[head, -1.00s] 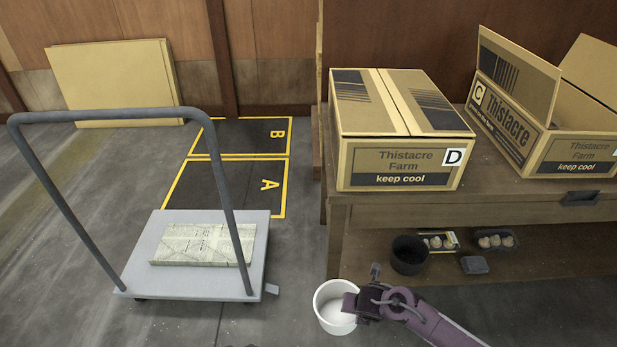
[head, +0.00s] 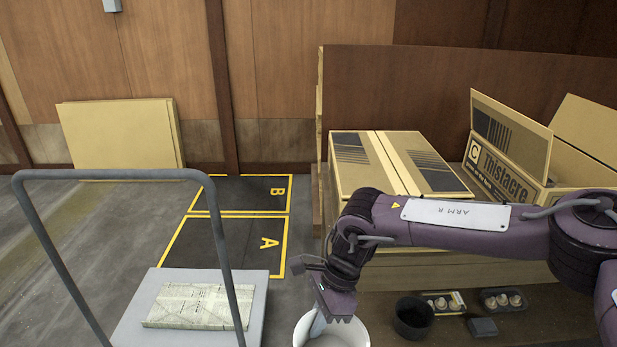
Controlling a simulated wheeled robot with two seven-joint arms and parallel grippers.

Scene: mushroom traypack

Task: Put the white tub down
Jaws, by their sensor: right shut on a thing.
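The white tub (head: 358,333) is at the bottom edge of the head view, cut off by the frame. My right gripper (head: 322,322) reaches down to it and is shut on its rim at the left-hand side. The tub looks upright; what is beneath it is out of frame. My left gripper is not in view.
A grey trolley (head: 130,322) with a folded paper sheet (head: 198,306) stands at left. Floor bays A and B (head: 238,246) lie behind it. The bench holds a closed carton (head: 365,160) and open carton C (head: 505,170). A black tub (head: 413,318) and mushroom punnets (head: 503,300) sit on the lower shelf.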

